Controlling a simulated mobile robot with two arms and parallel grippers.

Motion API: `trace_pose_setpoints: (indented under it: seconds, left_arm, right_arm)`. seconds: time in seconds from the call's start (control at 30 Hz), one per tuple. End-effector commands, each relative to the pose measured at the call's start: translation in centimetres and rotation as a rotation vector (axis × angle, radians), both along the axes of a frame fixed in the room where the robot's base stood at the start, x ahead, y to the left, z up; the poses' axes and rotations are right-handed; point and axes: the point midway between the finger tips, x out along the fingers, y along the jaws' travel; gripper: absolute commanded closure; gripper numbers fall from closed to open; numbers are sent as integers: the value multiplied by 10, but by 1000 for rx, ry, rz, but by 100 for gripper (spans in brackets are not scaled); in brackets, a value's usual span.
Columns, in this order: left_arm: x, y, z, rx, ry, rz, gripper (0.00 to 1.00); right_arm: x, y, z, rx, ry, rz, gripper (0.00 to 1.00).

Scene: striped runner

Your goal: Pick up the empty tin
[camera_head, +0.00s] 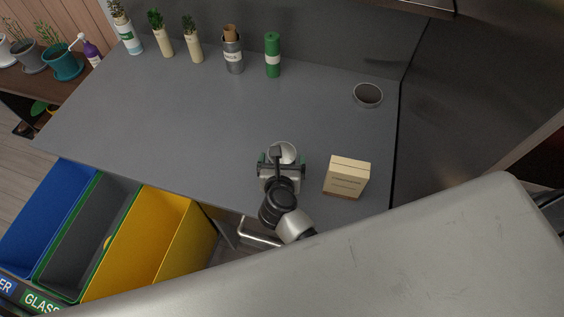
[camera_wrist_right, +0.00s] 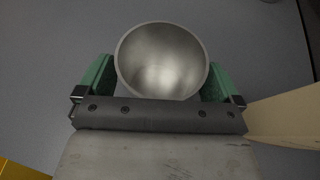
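The empty tin (camera_head: 284,151) is a round, open-topped metal cup near the front of the grey counter. In the right wrist view the tin (camera_wrist_right: 162,62) shows its bare, shiny inside. My right gripper (camera_head: 282,158) is at the tin, with its two green fingers on either side of it. In the right wrist view the fingers of the right gripper (camera_wrist_right: 160,80) stand wide at the ends of their bar and look open around the tin. The tin's rim hides part of the fingers' inner faces, so contact is unclear. My left gripper is not in view.
A cream box (camera_head: 346,178) stands close to the right of my gripper. A dark round bowl (camera_head: 368,95) is at the back right. A green cylinder (camera_head: 272,55), a grey canister (camera_head: 232,52) and potted plants line the back. Blue, grey and yellow bins (camera_head: 150,245) stand below the front left.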

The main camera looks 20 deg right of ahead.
Motion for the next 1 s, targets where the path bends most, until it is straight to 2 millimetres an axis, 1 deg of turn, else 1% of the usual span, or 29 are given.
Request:
trace_pose_setpoints:
  seconds: [0.03,0.27,0.47,0.57,0.67,0.9,1.0]
  left_arm:
    - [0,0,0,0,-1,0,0]
    - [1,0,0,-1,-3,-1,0]
    - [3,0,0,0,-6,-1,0]
    - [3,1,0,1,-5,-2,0]
    - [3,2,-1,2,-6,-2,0]
    - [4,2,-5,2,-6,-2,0]
    - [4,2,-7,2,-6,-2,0]
  right_arm:
    - [0,0,0,0,0,0,12]
    - [0,0,0,1,0,0,48]
    - [0,0,0,1,0,0,48]
    - [0,1,5,3,-2,-2,48]
    - [0,1,19,4,-4,-2,48]
    - [0,1,67,5,-5,-3,48]
    - [0,1,83,3,-4,-2,48]
